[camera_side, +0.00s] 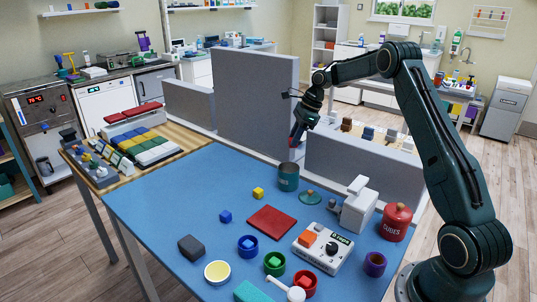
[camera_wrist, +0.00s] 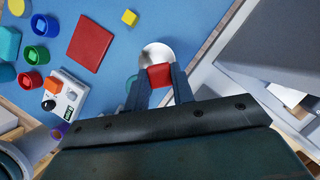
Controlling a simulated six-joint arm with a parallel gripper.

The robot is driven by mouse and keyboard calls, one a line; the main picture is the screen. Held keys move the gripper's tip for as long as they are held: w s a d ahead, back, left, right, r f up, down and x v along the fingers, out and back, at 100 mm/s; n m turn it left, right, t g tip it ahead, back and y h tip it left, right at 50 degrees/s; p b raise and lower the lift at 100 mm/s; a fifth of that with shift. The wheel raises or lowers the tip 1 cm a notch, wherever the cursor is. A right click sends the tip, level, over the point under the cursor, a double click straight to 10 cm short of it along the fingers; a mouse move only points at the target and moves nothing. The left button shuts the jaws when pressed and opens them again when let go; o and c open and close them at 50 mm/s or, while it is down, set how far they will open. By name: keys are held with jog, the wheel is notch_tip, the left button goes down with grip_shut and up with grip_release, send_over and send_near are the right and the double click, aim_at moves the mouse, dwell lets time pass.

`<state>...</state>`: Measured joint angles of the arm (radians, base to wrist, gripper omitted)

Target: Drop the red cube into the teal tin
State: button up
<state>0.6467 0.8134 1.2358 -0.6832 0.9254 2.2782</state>
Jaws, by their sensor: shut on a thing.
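My gripper (camera_side: 297,136) is above the far edge of the blue table, with its fingers pointing down. In the wrist view my gripper (camera_wrist: 159,76) is shut on the red cube (camera_wrist: 159,74), which sits between the two fingertips. The teal tin (camera_side: 288,177) stands upright and open on the table, below my gripper in the side view. In the wrist view the tin's pale round inside (camera_wrist: 156,52) shows behind the cube, partly hidden by the cube and fingers. The cube is apart from the tin, above it.
A teal lid (camera_side: 310,196) lies beside the tin. A yellow cube (camera_side: 258,193), a blue cube (camera_side: 225,216) and a red mat (camera_side: 272,222) lie nearby. A white device (camera_side: 357,207) and a red CUBES canister (camera_side: 396,222) stand right. Grey partitions (camera_side: 345,170) edge the table's far side.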

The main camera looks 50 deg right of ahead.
jog(key=shift+f, duration=1.45)
jog(key=o, duration=1)
jog(key=shift+o, duration=0.2)
jog(key=shift+r, duration=0.1)
jog(key=v, duration=1.3)
jog(key=shift+r, duration=0.3)
jog(key=shift+s, duration=0.1)
